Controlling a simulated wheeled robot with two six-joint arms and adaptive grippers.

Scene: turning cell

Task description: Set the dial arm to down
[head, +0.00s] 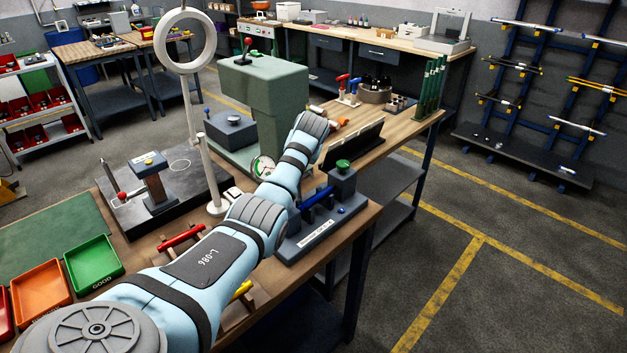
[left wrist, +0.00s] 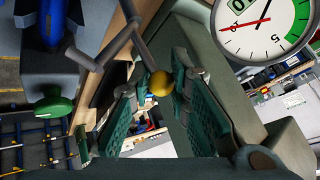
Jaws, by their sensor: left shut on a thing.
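My left gripper (left wrist: 157,97) shows in the left wrist view with its two teal fingers on either side of a yellow ball knob (left wrist: 160,83). It is shut on this knob. The knob sits at the end of a grey rod (left wrist: 144,52) that comes down from the top of that view and seems to be the dial arm; its mount is not clear. A round dial gauge (left wrist: 265,24) with a green band is at the upper right there, and in the head view the gauge (head: 263,168) is partly behind my left arm. My arm hides the fingers and knob in the head view. My right gripper is not in view.
A grey fixture with a green knob (head: 343,165) and blue lever (head: 317,198) stands right of my forearm. A green machine column (head: 265,100) is behind it. A white ring stand (head: 184,40), red, orange and green trays (head: 93,264) are to the left.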

